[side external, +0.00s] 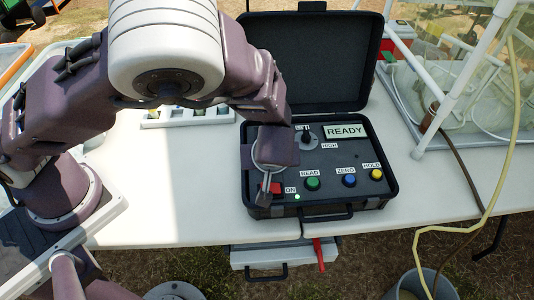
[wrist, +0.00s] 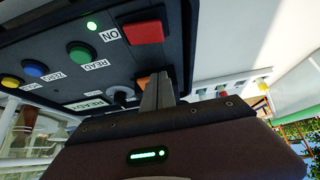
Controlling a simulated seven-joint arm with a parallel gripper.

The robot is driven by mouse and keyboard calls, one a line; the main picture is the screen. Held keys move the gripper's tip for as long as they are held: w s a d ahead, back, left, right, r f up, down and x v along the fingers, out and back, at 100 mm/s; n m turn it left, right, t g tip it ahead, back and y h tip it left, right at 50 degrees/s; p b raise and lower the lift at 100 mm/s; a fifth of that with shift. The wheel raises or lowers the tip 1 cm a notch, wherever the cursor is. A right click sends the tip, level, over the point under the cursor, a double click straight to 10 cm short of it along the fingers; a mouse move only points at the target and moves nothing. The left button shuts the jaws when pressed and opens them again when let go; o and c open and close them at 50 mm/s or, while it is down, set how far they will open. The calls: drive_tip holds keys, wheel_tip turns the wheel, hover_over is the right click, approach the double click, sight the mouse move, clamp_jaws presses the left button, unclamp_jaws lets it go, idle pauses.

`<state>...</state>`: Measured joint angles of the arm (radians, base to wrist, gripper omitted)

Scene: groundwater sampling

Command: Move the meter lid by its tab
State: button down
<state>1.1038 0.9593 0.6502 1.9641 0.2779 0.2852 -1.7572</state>
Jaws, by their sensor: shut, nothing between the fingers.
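The meter is a black case with its lid (side external: 325,60) standing open at the back in the side view. Its panel (side external: 318,185) holds a red switch marked ON, a green READ button, a blue ZERO button, a yellow HOLD button, a dial and a display reading READY. A green light glows by ON. My gripper (side external: 264,198) is shut and empty over the left front of the panel, close to the red switch (side external: 276,188). In the wrist view the shut fingers (wrist: 152,95) point at the panel near the red switch (wrist: 144,33).
The white table (side external: 190,190) is clear left of the case. A white tray with small items (side external: 187,116) lies behind my arm. A white pipe frame with a clear tank (side external: 450,80) and hoses stands at the right. A bucket (side external: 420,285) is below the front edge.

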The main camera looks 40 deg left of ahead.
drive_tip(key=shift+s+f, duration=0.1)
drive_tip(key=shift+f, duration=0.1)
idle(0.3)
